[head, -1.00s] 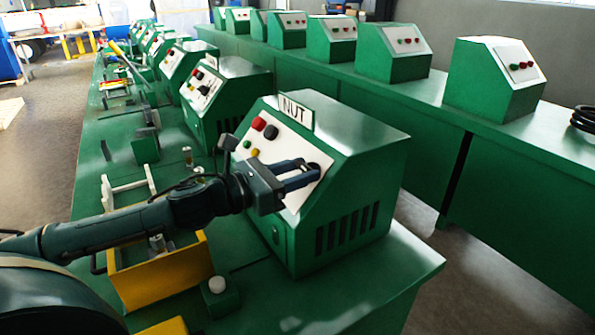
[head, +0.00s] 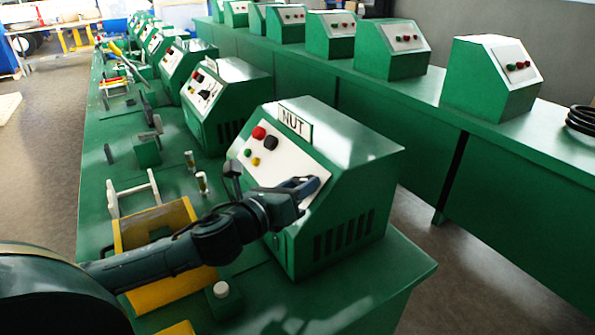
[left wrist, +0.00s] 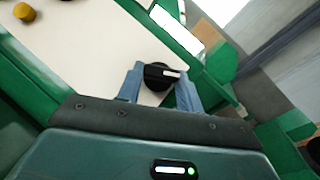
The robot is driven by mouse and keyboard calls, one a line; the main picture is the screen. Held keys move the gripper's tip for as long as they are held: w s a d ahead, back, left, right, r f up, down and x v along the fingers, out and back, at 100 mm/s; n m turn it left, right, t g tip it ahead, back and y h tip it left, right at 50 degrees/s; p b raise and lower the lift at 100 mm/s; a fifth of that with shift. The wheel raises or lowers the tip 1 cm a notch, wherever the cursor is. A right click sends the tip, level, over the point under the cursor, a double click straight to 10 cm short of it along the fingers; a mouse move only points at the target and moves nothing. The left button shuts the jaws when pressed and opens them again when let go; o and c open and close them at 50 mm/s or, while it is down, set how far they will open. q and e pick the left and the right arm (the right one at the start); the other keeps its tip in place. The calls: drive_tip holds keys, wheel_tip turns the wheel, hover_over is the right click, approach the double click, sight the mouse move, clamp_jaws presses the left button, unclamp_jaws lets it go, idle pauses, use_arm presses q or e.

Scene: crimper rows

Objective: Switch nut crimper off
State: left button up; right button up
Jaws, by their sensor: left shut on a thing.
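The nut crimper (head: 345,165) is a green box with a sloped white panel and a "NUT" sign (head: 295,122) on top. Its panel carries a red button (head: 259,132), a black knob (head: 270,143), a green button (head: 247,153) and a yellow button (head: 255,161). My left gripper (head: 312,184) reaches the lower right of this panel. In the left wrist view its blue fingers are shut on a black rotary switch (left wrist: 158,76) with a white mark pointing to the right. In the head view the fingers hide this switch. My right gripper is not in view.
A yellow tray (head: 190,212) and a green block with a white button (head: 221,290) sit on the bench left of the crimper. More green machines (head: 222,100) stand behind it. A second bench with similar boxes (head: 495,85) runs along the right.

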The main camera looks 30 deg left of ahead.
use_arm(q)
drive_tip(key=shift+d+r+n+y+p, duration=0.15)
drive_tip(key=shift+r+n+y+p, duration=0.4)
drive_tip(key=shift+n, duration=0.25)
drive_tip(key=n+g+y+p, duration=0.1)
drive_tip(key=n+y+p, duration=0.1)
drive_tip(key=n+p, duration=0.1)
drive_tip(key=shift+d+f+p, duration=0.1)
drive_tip(key=shift+p, duration=0.3)
drive_tip(key=shift+d+n+g+y+p, duration=0.1)
drive_tip(key=shift+n+g+y+p, duration=0.3)
drive_tip(key=shift+n+y+p, duration=0.6)
drive_tip(key=n+g+y, duration=0.1)
drive_tip(key=n+g, duration=0.1)
drive_tip(key=n, duration=0.2)
drive_tip(key=shift+w+d+f, duration=0.1)
drive_tip(key=shift+n+g+y, duration=0.65)
drive_tip(key=shift+n+g, duration=0.35)
drive_tip(key=shift+n, duration=0.5)
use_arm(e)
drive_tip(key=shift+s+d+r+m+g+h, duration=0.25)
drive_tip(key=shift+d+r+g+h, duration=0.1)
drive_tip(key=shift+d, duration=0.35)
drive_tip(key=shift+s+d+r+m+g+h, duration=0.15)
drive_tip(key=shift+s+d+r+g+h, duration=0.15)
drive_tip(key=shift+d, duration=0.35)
use_arm(q)
drive_tip(key=o, duration=1)
